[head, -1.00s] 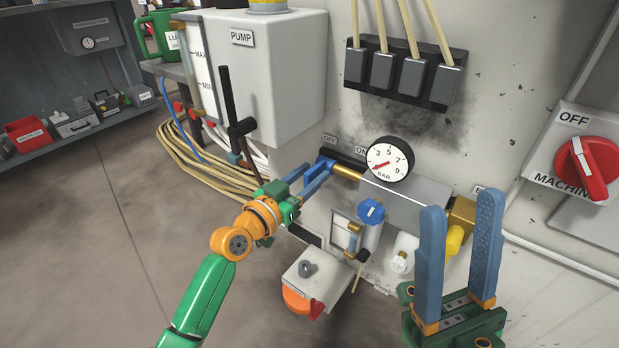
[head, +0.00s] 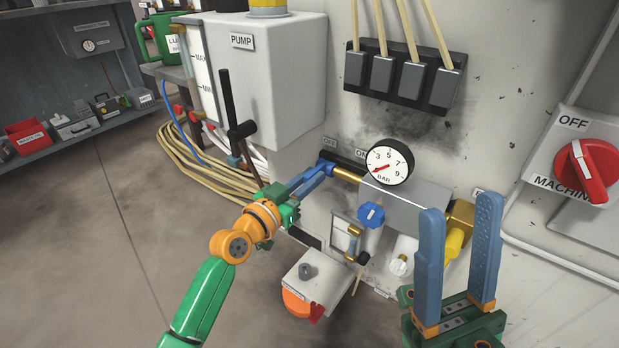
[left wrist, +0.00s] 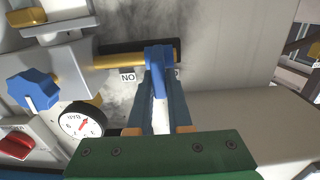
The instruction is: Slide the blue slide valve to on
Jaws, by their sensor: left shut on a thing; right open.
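The blue slide valve (head: 326,166) sits on a brass pipe at the end nearer the OFF label (head: 329,143), left of the ON label (head: 361,154). In the left wrist view the blue slide (left wrist: 158,56) is around the brass pipe (left wrist: 120,60), beside the upside-down ON label (left wrist: 127,77). My left gripper (head: 316,172) is shut on the slide's tab; its fingers (left wrist: 158,85) also show in the left wrist view. My right gripper (head: 457,215) is open and empty at the lower right.
A pressure gauge (head: 390,162), a grey block (head: 410,196) and a blue knob (head: 371,214) stand right of the slide. The pump box (head: 265,80) with a black lever (head: 229,103) is at the upper left. A red machine switch (head: 587,170) is at the far right.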

